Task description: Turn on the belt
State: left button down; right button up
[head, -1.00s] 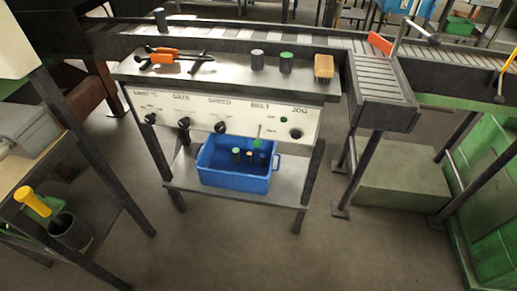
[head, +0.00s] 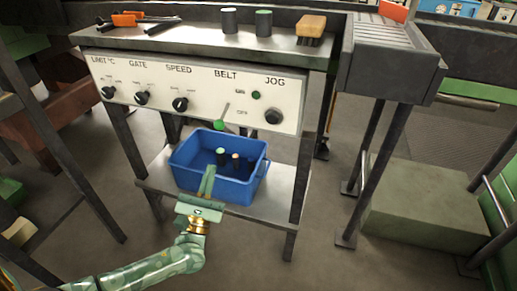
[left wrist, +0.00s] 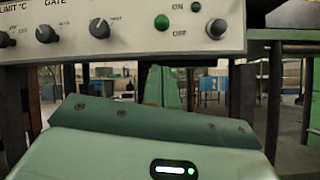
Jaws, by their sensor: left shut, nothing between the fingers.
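The control panel (head: 195,90) on the bench front carries a BELT lever switch with a green ball end (head: 219,125). The lever slants downward from its pivot, with the ball below the OFF label's level. The ball also shows in the left wrist view (left wrist: 162,22), left of the ON and OFF labels. A small dark green lamp (head: 256,95) sits beside ON. My left gripper (head: 209,170) is shut and empty, pointing up in front of the blue bin, below the lever and apart from it in the head view. My right gripper is out of view.
A blue bin (head: 180,160) holding several cylinders stands on the lower shelf. The JOG knob (head: 273,116) is right of the lever; the SPEED knob (head: 180,104) is to its left. Floor in front is open.

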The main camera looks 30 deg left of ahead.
aim_at(223, 116)
pick_arm(q)
jog(key=shift+w+d+r+n+y, duration=0.15)
jog(key=shift+r+n+y, duration=0.4)
jog(key=shift+n, duration=0.55)
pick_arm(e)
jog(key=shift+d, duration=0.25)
pick_arm(q)
jog(key=p+x, duration=0.1)
jog(key=x, duration=0.9)
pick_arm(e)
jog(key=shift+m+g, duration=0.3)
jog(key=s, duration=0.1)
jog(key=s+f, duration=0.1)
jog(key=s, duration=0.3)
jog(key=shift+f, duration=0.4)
pick_arm(q)
jog(key=shift+p, duration=0.3)
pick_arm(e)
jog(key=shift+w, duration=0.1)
pick_arm(q)
jog(key=p, duration=0.2)
jog(key=shift+s+r+g+p, duration=0.25)
jog(key=shift+r+g+p, duration=0.1)
jog(key=shift+g, duration=0.05)
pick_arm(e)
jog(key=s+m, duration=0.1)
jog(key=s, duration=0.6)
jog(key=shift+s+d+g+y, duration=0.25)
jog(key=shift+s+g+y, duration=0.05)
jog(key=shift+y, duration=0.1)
